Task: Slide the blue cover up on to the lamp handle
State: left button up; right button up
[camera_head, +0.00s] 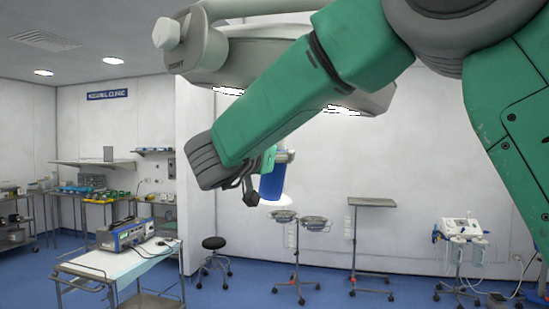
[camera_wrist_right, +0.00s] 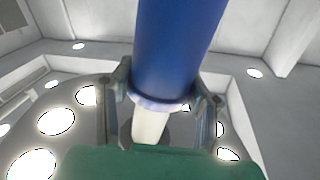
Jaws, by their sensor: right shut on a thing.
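The blue cover (camera_head: 272,183) hangs below the surgical lamp (camera_head: 290,85) in the head view, just past my right forearm. My right gripper (camera_head: 268,160) is mostly hidden behind that arm. In the right wrist view, the two fingers of the right gripper (camera_wrist_right: 161,88) are shut on the blue cover (camera_wrist_right: 178,45), one on each side. A pale cylinder, apparently the lamp handle (camera_wrist_right: 150,125), shows at the cover's rim. I cannot tell whether the handle is inside the cover. My left gripper is not in view.
The lamp's underside with bright round lights (camera_wrist_right: 57,121) lies close behind the gripper. Below stand a trolley with a device (camera_head: 125,233), a black stool (camera_head: 214,243), stands with metal bowls (camera_head: 314,221) and a tray stand (camera_head: 371,202). The space around the cover looks clear.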

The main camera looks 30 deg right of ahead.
jog(key=shift+s+d+r, duration=0.1)
jog(key=shift+s+r, duration=0.05)
jog(key=shift+r, duration=0.6)
jog(key=shift+s+d+r, duration=0.1)
jog(key=shift+r, duration=0.6)
jog(key=o, duration=1.2)
jog(key=shift+c, duration=0.2)
jog(key=shift+a, duration=0.15)
jog(key=shift+s+a, duration=0.1)
jog(key=shift+a, duration=0.1)
jog(key=v, duration=1.1)
jog(key=shift+a, duration=0.3)
jog(key=shift+s+d+f, duration=0.1)
jog(key=shift+d, duration=0.05)
